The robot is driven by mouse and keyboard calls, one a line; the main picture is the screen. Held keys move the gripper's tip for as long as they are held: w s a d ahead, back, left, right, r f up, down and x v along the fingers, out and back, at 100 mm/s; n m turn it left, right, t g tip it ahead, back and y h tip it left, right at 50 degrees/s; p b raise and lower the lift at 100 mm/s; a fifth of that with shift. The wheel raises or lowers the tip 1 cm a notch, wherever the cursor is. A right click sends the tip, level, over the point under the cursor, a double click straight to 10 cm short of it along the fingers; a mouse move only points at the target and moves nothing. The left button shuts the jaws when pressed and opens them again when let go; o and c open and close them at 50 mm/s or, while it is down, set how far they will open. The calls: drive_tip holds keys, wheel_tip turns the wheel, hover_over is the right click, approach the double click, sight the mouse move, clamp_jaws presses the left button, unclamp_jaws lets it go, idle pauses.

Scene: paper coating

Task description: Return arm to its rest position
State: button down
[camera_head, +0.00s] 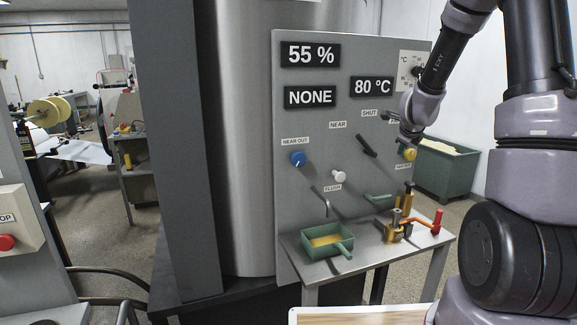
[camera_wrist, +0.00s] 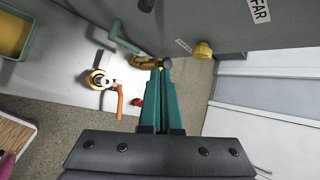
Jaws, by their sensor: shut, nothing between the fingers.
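My arm (camera_head: 450,50) reaches from the right side of the head view to the grey control panel (camera_head: 290,220), with its wrist in front of the panel's upper right. My gripper (camera_wrist: 160,72) shows in the wrist view as two teal fingers side by side, shut with nothing held. Its tips are near the panel's lower edge, over part of a yellow fitting (camera_wrist: 144,62). A yellow knob (camera_wrist: 203,50) is to the right of the tips, apart from them. In the head view the fingers are hard to make out beside the wrist.
A blue knob (camera_head: 298,159), a white knob (camera_head: 338,176) and a black lever (camera_head: 367,145) project from the panel. A green bin (camera_head: 455,172) stands behind.

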drive_tip(key=s+a+r+n+y, duration=0.3)
drive_tip(key=s+a+r+n, duration=0.6)
drive_tip(key=s+r+n, duration=0.4)
drive_tip(key=s+a+r+n+g, duration=0.1)
drive_tip(key=s+n, duration=0.4)
drive_tip(key=s, duration=0.5)
drive_tip(key=s+a+r+n+y, duration=0.1)
drive_tip(key=s+r+n, duration=0.3)
drive_tip(key=s, duration=0.6)
drive_tip(key=shift+s+a+n+g, duration=0.4)
drive_tip(key=shift+a+n, duration=0.2)
drive_tip(key=shift+a, duration=0.1)
drive_tip(key=shift+w+r, duration=0.1)
drive_tip(key=shift+w, duration=0.05)
